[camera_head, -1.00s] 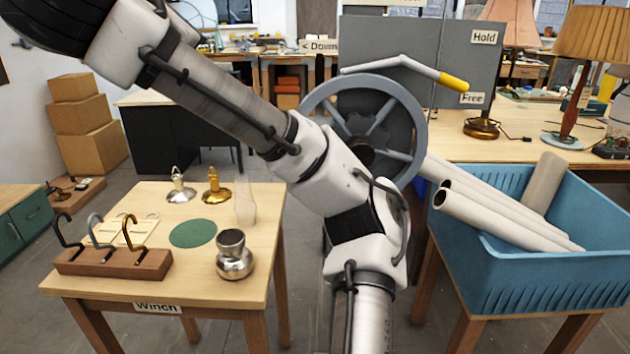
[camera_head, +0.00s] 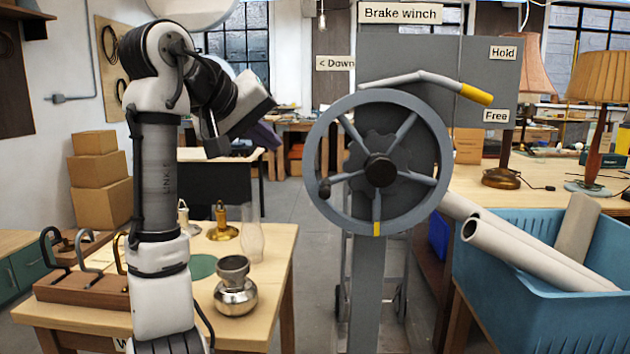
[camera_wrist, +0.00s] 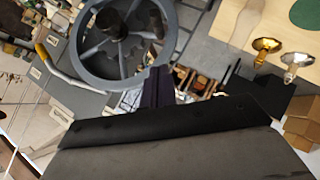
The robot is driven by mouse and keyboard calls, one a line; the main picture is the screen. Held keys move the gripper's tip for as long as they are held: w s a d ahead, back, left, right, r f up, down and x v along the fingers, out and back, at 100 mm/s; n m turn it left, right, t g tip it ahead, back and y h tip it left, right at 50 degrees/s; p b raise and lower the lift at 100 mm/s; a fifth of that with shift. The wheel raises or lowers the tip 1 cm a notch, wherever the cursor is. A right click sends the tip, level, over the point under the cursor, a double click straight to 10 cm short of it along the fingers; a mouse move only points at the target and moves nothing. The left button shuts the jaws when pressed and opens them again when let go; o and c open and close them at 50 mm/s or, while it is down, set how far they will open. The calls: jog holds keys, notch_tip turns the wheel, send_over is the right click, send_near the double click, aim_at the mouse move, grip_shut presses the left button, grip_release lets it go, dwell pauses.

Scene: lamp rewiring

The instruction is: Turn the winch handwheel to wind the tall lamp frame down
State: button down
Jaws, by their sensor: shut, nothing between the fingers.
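The winch handwheel (camera_head: 437,178) is a grey spoked wheel on a grey post. Its dark knob (camera_head: 324,188) is at the left of the rim, and a yellow mark (camera_head: 376,229) is at the bottom. The wheel also shows at the upper left of the wrist view (camera_wrist: 89,66). The brake lever (camera_head: 475,94) has a yellow end lying between the Hold and Free labels. My gripper (camera_head: 229,140) is shut and empty, left of the wheel and apart from it. Its dark body fills the bottom of the wrist view (camera_wrist: 170,118). I cannot pick out the tall lamp frame.
A wooden table (camera_head: 272,245) at the left holds a silver pot (camera_head: 235,288), a glass chimney, lamp fittings and a hook rack. A blue crate (camera_head: 540,300) with several pale tubes stands right of the winch. A "Down" sign (camera_head: 335,63) points left. Open floor shows between table and post.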

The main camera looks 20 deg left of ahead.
send_near(322, 186)
jog(key=w+a, duration=0.1)
jog(key=w, duration=0.2)
jog(key=shift+w+d+f, duration=0.35)
jog(key=shift+d+f, duration=0.1)
jog(key=shift+f, duration=0.15)
jog(key=shift+w+d+f, duration=0.35)
jog(key=shift+d+f, duration=0.05)
jog(key=shift+f, duration=0.25)
jog(key=shift+w+d+f, duration=0.1)
jog(key=shift+d+f, duration=0.25)
